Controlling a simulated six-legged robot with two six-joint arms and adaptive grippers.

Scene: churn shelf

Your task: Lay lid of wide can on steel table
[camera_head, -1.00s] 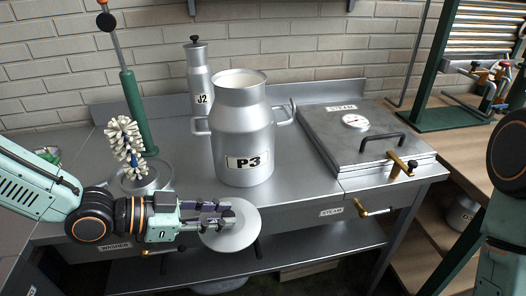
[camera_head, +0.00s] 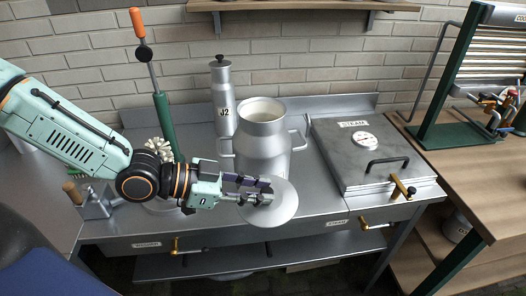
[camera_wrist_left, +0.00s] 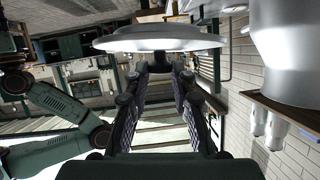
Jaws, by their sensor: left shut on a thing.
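The lid also shows in the left wrist view (camera_wrist_left: 160,38), above the fingers (camera_wrist_left: 155,85). The wide can (camera_head: 262,155), its mouth open and whitish contents showing, stands upright on the steel table (camera_head: 318,205). The lid is in front of the can and hides its lower front and label. The lid appears above the table's front part; its exact height is unclear. My right gripper is not in view.
A narrow can J2 (camera_head: 222,98) stands behind the wide can. A steam box (camera_head: 368,155) with handles takes up the table's right side. Bare table lies between can and steam box.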

